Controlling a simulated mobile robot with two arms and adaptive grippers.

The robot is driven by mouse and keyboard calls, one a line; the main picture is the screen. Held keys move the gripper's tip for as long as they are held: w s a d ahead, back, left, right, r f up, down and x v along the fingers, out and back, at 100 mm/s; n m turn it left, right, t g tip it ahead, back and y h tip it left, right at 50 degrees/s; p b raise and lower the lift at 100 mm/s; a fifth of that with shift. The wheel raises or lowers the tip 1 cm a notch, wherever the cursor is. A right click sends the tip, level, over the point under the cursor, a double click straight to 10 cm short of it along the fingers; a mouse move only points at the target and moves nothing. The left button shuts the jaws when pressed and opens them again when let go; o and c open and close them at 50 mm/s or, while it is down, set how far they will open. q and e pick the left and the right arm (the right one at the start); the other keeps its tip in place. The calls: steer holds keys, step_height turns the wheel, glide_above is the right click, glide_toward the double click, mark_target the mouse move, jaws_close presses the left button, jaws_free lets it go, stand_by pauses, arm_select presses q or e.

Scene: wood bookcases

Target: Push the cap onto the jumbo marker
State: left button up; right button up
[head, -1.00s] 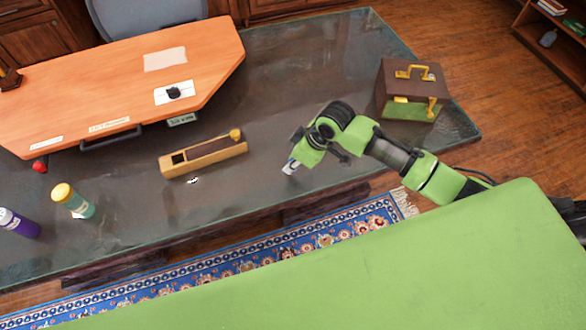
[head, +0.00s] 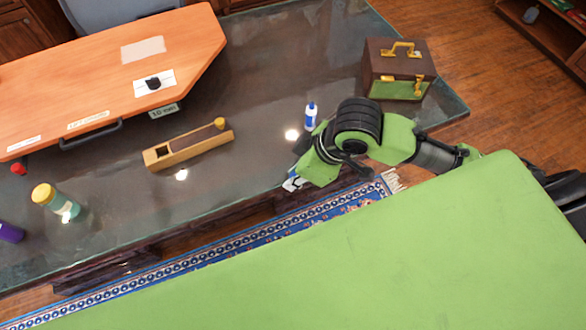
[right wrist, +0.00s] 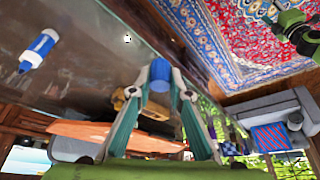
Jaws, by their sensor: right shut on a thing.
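The jumbo marker (head: 310,117), blue and white, is on the dark glass table in the head view, just beyond my right arm. It also shows in the right wrist view (right wrist: 40,48) at the upper left, clear of the fingers. My right gripper (head: 291,183) is at the table's near edge, closer to me than the marker and apart from it. In the right wrist view the two fingers (right wrist: 160,88) are shut on the blue cap (right wrist: 160,74). In the head view the cap is hard to make out at the fingertips. My left gripper is not in view.
A wooden block with a slot (head: 188,150) lies left of the marker. A brown and green box (head: 398,68) stands at the right. A yellow-capped bottle (head: 55,203) and a purple one (head: 10,232) stand at the left. An orange board (head: 110,75) covers the back left.

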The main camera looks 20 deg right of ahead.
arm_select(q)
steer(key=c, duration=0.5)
arm_select(e)
steer(key=shift+w, duration=0.1)
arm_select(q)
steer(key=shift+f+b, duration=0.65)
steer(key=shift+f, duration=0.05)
arm_select(e)
steer(key=w+d+m+t+h, duration=0.1)
steer(key=w+d+m+h, duration=0.2)
steer(key=m, duration=0.6)
steer(key=shift+w+d+r, duration=0.3)
steer(key=shift+w+d, duration=0.25)
steer(key=shift+d, duration=0.75)
